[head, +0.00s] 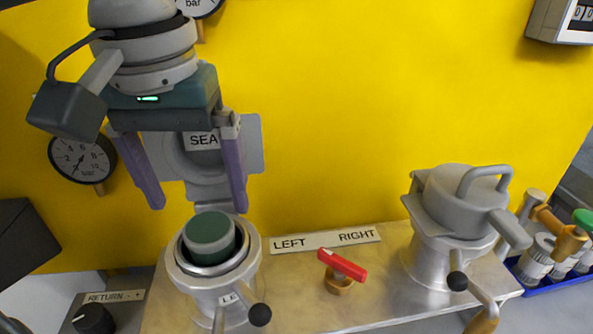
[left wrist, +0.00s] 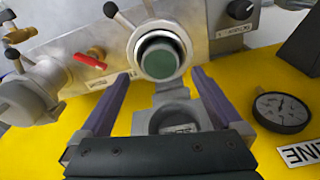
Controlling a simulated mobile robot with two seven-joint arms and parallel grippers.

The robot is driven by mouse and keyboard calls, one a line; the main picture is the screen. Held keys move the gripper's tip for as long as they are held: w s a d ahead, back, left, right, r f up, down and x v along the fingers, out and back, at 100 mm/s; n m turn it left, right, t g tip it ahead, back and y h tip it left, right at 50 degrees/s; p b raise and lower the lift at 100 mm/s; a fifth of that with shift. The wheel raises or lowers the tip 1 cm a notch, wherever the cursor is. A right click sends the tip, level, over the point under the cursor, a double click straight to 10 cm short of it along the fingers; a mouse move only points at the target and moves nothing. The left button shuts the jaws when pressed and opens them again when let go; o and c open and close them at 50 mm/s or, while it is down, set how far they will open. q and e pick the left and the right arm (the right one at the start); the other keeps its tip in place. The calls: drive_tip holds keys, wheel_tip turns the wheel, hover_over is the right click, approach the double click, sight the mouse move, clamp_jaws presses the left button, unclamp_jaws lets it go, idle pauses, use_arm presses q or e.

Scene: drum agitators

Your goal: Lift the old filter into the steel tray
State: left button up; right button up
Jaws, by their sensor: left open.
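The old filter, as far as I can tell, is the green-topped cylinder (head: 210,234) standing in the open left housing (head: 217,279). Its round green top (left wrist: 160,64) also shows in the left wrist view, inside the metal ring. My left gripper (head: 197,207) is open and empty, its two purple fingers pointing down above and behind the housing. In the left wrist view the fingers (left wrist: 160,74) frame the filter from either side, apart from it. The opened grey lid (head: 252,140) stands behind the fingers, partly hidden. I cannot make out a steel tray. My right gripper is not in view.
The right housing (head: 452,262) has its lid closed. A red-handled valve (head: 342,264) stands between the housings on the metal bench. A blue tray (head: 562,284) with several parts is at the far right. A gauge (head: 82,155) is on the yellow wall. A black knob (head: 93,318) is lower left.

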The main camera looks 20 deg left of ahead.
sight(207, 227)
use_arm(q)
drive_tip(key=f, duration=0.5)
drive_tip(key=shift+w+a+f, duration=0.2)
drive_tip(key=shift+w+f, duration=0.05)
drive_tip(key=shift+w, duration=0.1)
drive_tip(key=shift+c, duration=0.2)
clamp_jaws()
